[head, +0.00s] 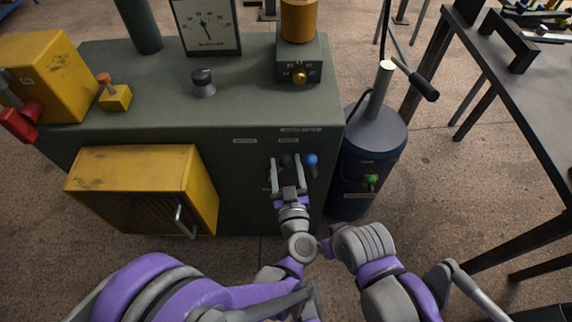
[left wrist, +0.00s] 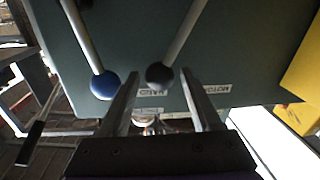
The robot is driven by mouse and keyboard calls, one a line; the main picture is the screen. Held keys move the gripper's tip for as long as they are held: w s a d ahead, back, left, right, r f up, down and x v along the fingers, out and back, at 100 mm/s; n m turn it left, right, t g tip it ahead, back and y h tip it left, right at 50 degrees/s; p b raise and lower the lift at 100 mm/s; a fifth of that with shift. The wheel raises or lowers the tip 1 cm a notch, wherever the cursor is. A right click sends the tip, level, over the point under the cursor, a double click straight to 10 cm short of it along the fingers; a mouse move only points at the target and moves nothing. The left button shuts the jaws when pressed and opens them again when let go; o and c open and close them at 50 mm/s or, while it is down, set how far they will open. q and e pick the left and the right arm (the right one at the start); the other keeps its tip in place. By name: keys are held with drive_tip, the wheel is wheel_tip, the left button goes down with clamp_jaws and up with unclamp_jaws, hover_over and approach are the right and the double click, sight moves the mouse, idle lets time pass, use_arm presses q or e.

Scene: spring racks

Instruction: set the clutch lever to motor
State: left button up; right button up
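Two levers stand on the front of the grey-green machine (head: 226,110). One has a dark knob (left wrist: 160,76), the other a blue knob (head: 311,159); the blue knob also shows in the left wrist view (left wrist: 104,86). The dark-knobbed lever is near a label reading HAND (left wrist: 151,92); a MOTOR label (left wrist: 214,88) lies to its right in the left wrist view. My left gripper (head: 288,172) is open, its fingers (left wrist: 162,100) pointing at the machine, one on each side of the dark knob. Contact cannot be told. My right gripper is not in view.
A yellow box with a grille and handle (head: 145,165) juts from the machine's front, left of the levers. A dark blue cylinder (head: 370,150) with a green valve stands close on the right. A dark table (head: 530,100) is farther right.

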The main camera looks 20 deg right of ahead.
use_arm(q)
clamp_jaws()
idle(1.2)
